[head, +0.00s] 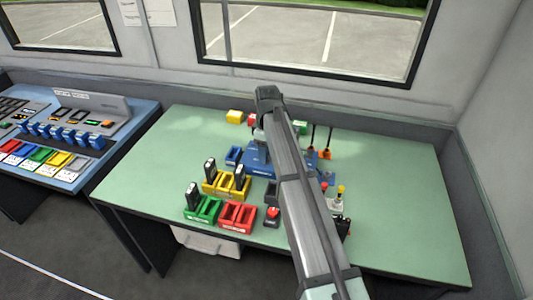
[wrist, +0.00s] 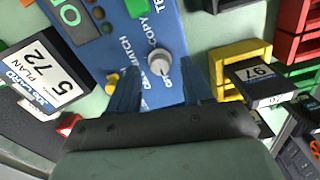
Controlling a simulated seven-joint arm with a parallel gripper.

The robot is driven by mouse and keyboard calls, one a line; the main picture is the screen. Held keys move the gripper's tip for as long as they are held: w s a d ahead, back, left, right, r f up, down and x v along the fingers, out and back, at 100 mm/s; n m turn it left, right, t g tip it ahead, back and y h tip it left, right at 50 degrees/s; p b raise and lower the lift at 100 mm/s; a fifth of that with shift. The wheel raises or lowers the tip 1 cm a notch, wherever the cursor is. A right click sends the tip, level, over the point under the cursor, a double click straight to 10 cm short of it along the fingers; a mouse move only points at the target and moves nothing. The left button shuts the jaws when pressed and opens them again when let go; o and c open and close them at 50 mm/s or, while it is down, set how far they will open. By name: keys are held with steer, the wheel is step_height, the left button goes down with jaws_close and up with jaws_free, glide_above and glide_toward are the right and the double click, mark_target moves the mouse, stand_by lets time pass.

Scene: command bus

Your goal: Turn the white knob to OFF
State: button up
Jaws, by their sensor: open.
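The white knob (wrist: 159,62) sits on a blue panel (wrist: 182,98) in the wrist view, with printed labels around it; MATCH and COPY can be read, and others are partly hidden. I cannot tell for sure which label the knob points to. My gripper (wrist: 162,78) is open, with one dark blue finger on each side of the knob and the knob between and just beyond the tips. I cannot tell whether either finger touches it.
A red button (head: 272,212) is near my arm. A yellow holder (wrist: 228,58) stands close beside my gripper. The left of the green table (head: 150,170) is clear.

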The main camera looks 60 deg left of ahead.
step_height(320, 180, up, 13)
steer(key=shift+f, duration=0.2)
steer(key=shift+w+a, duration=0.1)
stand_by(0.5)
